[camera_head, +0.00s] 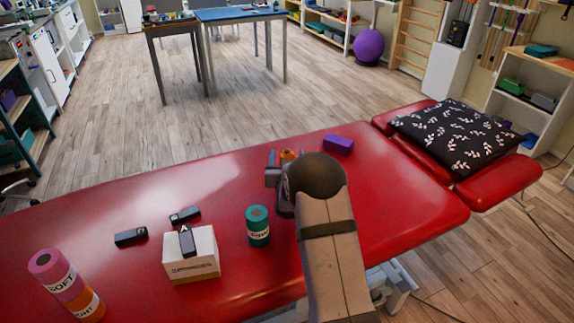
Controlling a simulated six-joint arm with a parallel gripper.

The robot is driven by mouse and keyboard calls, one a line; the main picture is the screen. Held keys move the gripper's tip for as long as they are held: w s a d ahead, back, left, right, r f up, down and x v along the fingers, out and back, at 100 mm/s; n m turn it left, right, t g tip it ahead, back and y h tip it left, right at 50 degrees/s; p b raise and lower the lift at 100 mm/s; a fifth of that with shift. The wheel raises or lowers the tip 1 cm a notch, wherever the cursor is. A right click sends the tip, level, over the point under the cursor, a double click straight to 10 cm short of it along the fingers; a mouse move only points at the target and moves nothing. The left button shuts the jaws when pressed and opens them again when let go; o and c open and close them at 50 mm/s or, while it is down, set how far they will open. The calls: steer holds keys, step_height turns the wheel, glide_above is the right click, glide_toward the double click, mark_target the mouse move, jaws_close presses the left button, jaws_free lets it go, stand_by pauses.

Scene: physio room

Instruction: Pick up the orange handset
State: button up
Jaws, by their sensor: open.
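A small orange object (287,155), which may be the orange handset, lies on the red treatment table (130,203) just beyond my arm's rounded wrist. Only its top part shows; the wrist and gripper hide the rest, so its shape is unclear. My gripper (272,168) is open and low over the table, at the left of the wrist. Its grey-blue fingers are close to the left side of the orange object. I cannot tell whether they touch it or are around it.
A teal roll (257,226) stands left of my arm. A white box (192,262) bears a dark handset (187,241); two more dark handsets (131,236) (184,215) lie nearby. A purple block (338,145) lies behind.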

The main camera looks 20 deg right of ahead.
mark_target(287, 153)
steer(key=shift+x, duration=1.55)
steer(key=shift+f, duration=0.1)
steer(key=shift+c, duration=0.7)
steer(key=c, duration=1)
step_height(287, 153, up, 10)
steer(key=shift+r, duration=0.1)
